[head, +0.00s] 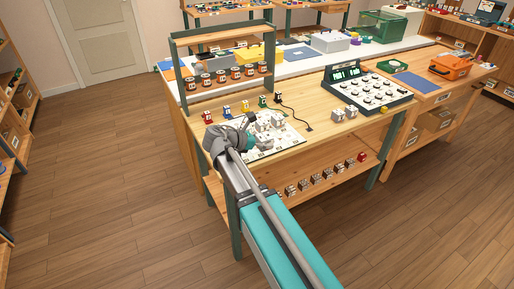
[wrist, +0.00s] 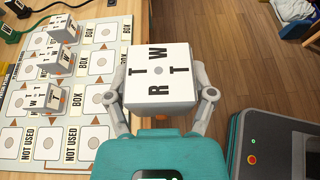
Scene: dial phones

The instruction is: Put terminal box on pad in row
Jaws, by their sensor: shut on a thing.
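My gripper (wrist: 161,80) is shut on a white terminal box (wrist: 160,68), one finger on each side. Its upward face shows dark letters T, W, R and T around a small grey centre. In the wrist view, the white layout board (wrist: 82,128) lies below and left of the held box. It has rows of pads with round spots, labelled BOX and NOT USED. Three similar boxes stand along its left part, one of them here (wrist: 41,97). The pad (wrist: 101,62) left of the gripper is bare. In the head view, my arm hides part of the board (head: 291,143).
Coloured plugs (head: 227,109) stand behind the board. A shelf with several orange-and-black items (head: 220,77) rises at the back. More boxes sit on the lower shelf (head: 330,181).

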